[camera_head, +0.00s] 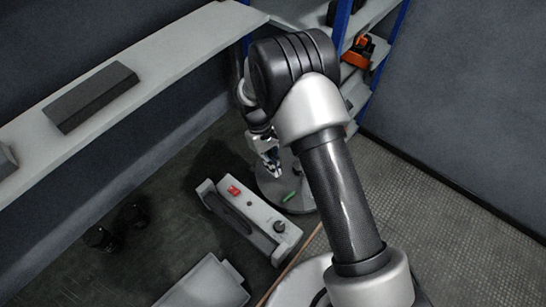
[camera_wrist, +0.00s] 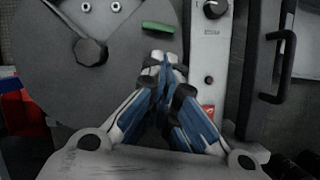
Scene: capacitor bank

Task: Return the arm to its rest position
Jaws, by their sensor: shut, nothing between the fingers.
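My gripper (camera_head: 269,157) hangs from my raised, bent arm in the head view, above the floor-level equipment. In the wrist view my gripper (camera_wrist: 161,66) points forward with its blue-and-silver fingers together at the tips. It is shut and empty. Beyond the fingertips in the wrist view is a round grey disc (camera_wrist: 55,45) with a dark lever and a green mark. Part of the disc also shows in the head view (camera_head: 298,203), partly hidden by my arm. I cannot tell whether the fingertips touch anything.
A grey control box (camera_head: 262,219) with a red switch, a knob and a dark handle stands beside the disc. A long shelf (camera_head: 150,62) with a dark block (camera_head: 92,96) runs along the left. A blue-posted rack holds an orange item (camera_head: 358,52). Open floor (camera_head: 440,215) lies right.

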